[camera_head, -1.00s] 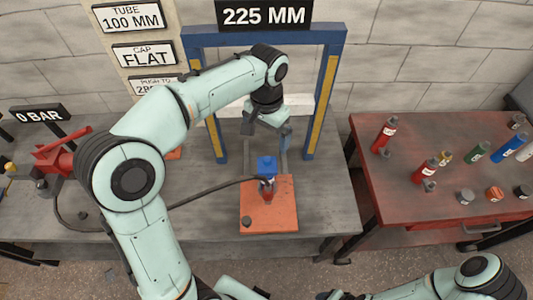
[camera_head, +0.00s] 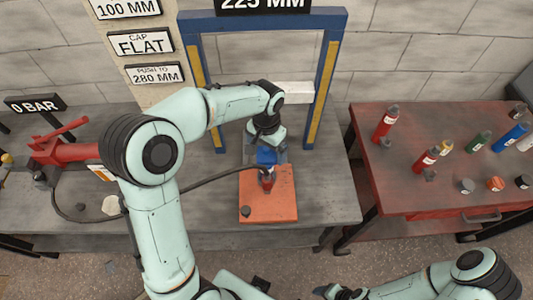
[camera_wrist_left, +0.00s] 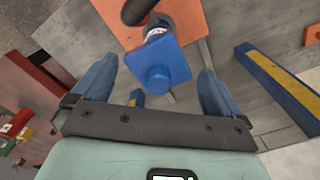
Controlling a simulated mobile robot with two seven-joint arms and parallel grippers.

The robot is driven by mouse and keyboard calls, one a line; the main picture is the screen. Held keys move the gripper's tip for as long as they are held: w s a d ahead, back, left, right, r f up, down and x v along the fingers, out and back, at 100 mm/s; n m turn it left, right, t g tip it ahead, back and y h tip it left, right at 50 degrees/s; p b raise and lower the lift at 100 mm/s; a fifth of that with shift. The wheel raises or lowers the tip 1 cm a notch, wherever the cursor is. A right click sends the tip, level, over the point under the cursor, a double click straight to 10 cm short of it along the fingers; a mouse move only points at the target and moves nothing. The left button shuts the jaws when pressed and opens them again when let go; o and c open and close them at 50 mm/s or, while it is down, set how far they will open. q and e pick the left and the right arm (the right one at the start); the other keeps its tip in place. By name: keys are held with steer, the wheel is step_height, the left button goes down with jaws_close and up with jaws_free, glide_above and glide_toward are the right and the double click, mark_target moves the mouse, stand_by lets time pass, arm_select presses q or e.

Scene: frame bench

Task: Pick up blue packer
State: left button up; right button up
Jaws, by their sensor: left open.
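The blue packer (camera_head: 266,157) is a blue block with a round knob on top, set on a red and white body above an orange plate (camera_head: 282,208). In the left wrist view the packer (camera_wrist_left: 158,67) lies between the two finger pads. In the left wrist view my left gripper (camera_wrist_left: 154,84) has a gap on each side of the block; I see no contact. My right gripper (camera_head: 342,292) is partly cut off at the bottom edge, and its jaws are unclear.
A blue and yellow frame (camera_head: 333,85) stands over the bench behind the plate. A red table (camera_head: 400,190) at right bears several bottles and caps.

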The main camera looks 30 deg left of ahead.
arm_select(q)
steer(key=c, duration=0.9)
